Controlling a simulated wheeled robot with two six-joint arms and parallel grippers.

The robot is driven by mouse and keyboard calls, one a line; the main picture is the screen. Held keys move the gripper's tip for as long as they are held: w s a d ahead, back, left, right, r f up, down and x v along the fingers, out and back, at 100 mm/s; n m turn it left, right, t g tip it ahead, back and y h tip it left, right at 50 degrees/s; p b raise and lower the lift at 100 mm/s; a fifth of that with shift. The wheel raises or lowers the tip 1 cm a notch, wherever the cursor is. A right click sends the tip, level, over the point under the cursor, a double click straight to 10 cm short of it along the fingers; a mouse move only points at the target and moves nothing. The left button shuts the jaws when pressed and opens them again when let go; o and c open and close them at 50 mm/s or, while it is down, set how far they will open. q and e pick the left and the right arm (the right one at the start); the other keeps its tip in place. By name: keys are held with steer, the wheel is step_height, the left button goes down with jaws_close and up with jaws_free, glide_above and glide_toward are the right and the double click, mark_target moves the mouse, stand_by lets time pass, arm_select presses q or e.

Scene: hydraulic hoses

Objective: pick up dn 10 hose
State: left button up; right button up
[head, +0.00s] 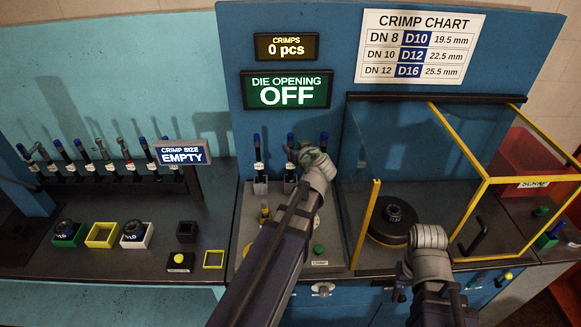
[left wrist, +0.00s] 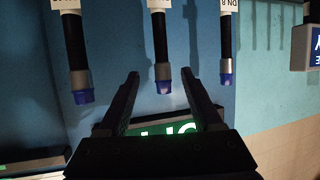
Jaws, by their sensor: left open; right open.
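Three upright black hoses with blue caps stand in a row at the middle station in the head view. The left one (head: 258,150) is clear, the middle one (head: 290,143) is partly behind my left gripper (head: 303,154), and the right one (head: 323,141) is just past it. In the left wrist view, which is upside down, the rightmost hose (left wrist: 228,45) reads DN 8. The middle hose (left wrist: 161,45) has its capped end between my open left fingers (left wrist: 160,76), not clasped; its label is cut off. My right gripper (head: 428,236) is open, its fingers hard to make out.
A rack of several hoses (head: 95,155) stands at left, behind coloured trays (head: 102,235). A blue panel with the die display (head: 287,89) rises close behind my left gripper. A yellow-framed clear guard (head: 486,180) and a black round die (head: 392,222) are near my right arm.

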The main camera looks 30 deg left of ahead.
mark_target(292, 144)
arm_select(q)
steer(key=b+x, duration=0.1)
steer(key=x, duration=0.4)
steer(key=shift+a+b, duration=0.2)
steer(key=shift+b, duration=0.2)
steer(key=shift+r, duration=0.1)
steer(key=shift+s, duration=0.1)
jaws_close()
stand_by(0.8)
